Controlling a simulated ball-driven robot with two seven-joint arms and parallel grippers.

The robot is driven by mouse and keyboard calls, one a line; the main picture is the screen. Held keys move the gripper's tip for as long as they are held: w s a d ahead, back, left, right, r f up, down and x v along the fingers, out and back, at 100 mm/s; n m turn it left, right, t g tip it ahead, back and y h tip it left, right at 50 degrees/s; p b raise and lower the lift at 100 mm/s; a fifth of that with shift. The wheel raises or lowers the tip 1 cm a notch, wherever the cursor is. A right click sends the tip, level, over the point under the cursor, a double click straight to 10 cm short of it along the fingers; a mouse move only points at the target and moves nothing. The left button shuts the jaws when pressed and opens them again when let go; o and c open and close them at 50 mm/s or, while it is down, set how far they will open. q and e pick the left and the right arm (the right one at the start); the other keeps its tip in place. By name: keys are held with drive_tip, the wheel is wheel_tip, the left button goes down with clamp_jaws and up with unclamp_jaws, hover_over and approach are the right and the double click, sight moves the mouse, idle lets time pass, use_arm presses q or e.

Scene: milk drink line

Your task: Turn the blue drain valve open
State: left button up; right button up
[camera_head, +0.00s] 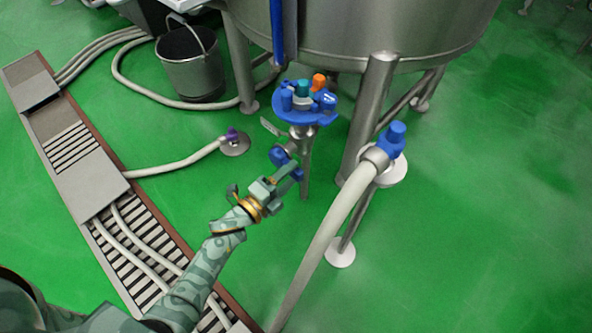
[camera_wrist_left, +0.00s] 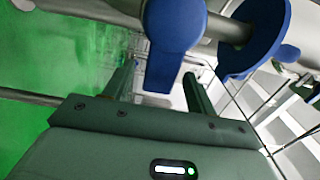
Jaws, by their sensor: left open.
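The blue drain valve (camera_head: 279,156) is low beside a thin metal post, under the steel tank. My left gripper (camera_head: 287,172) is at the valve and partly covers it in the head view. In the left wrist view a blue handle (camera_wrist_left: 174,42) hangs down from a metal pipe. Its lower end shows between the two fingers of my left gripper (camera_wrist_left: 160,75), which stand apart. I cannot tell whether either finger touches the handle. My right gripper is in neither view.
A blue round tray (camera_head: 293,116) with blue, teal and orange parts is above the valve. A pale hose with a blue fitting (camera_head: 391,140) runs at the right. A steel bucket (camera_head: 190,72) and floor drain grating (camera_head: 150,232) are left. Green floor is open right.

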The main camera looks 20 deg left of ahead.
use_arm(q)
drive_tip(key=shift+x, duration=1.1)
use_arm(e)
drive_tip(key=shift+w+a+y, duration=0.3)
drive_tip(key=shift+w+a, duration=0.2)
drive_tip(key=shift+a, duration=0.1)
use_arm(q)
drive_tip(key=shift+c, duration=0.3)
clamp_jaws()
drive_tip(key=shift+r, duration=0.1)
